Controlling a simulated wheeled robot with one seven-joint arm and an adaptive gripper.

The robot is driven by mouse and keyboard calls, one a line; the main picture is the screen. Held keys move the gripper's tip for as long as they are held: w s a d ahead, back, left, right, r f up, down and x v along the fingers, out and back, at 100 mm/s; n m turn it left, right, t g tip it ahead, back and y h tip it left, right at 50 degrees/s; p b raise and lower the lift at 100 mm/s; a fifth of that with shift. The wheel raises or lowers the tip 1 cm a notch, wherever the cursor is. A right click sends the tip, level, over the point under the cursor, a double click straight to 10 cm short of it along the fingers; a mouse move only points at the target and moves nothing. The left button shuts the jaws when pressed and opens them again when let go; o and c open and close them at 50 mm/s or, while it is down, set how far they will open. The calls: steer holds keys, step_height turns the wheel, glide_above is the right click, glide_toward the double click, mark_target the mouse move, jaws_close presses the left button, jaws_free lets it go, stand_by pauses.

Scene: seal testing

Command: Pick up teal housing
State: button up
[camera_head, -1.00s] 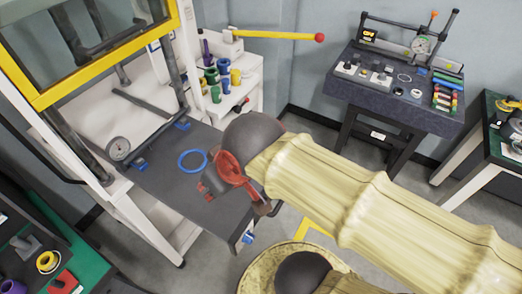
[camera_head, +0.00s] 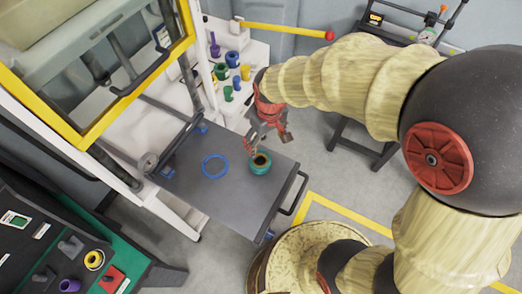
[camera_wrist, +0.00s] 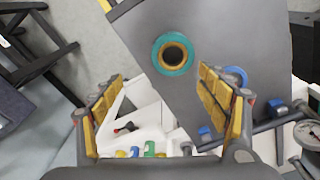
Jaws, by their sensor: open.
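The teal housing (camera_head: 260,163) is a short ring-like cylinder with a dark bore and a tan inner rim. It stands on the grey pull-out tray (camera_head: 210,198). In the wrist view the teal housing (camera_wrist: 173,54) lies ahead of the fingertips, a little right of the middle between them. My gripper (camera_head: 268,136) hangs above and just behind the housing, apart from it. In the wrist view my gripper (camera_wrist: 160,92) has its yellow-padded fingers spread wide with nothing between them.
A blue ring (camera_head: 214,167) lies on the tray left of the housing. A yellow-framed press (camera_head: 110,105) stands at the left. Several coloured parts (camera_head: 232,72) sit on a white shelf behind. A yellow lever with a red knob (camera_head: 285,30) juts out at the back.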

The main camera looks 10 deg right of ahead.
steer(key=shift+n+g, duration=0.4)
steer(key=shift+n, duration=0.1)
steer(key=f, duration=0.1)
steer(key=a+f+p, duration=0.1)
steer(key=f, duration=0.1)
steer(key=a+f, duration=0.1)
steer(key=f, duration=0.1)
steer(key=shift+f+p, duration=0.1)
steer(key=shift+p, duration=0.2)
steer(key=f, duration=0.4)
steer(key=shift+s+a+f, duration=0.1)
steer(key=shift+s, duration=0.2)
steer(key=shift+f, duration=0.6)
steer(key=c, duration=0.3)
steer(key=c, duration=1.1)
steer(key=shift+r, duration=0.1)
steer(key=shift+c, duration=0.3)
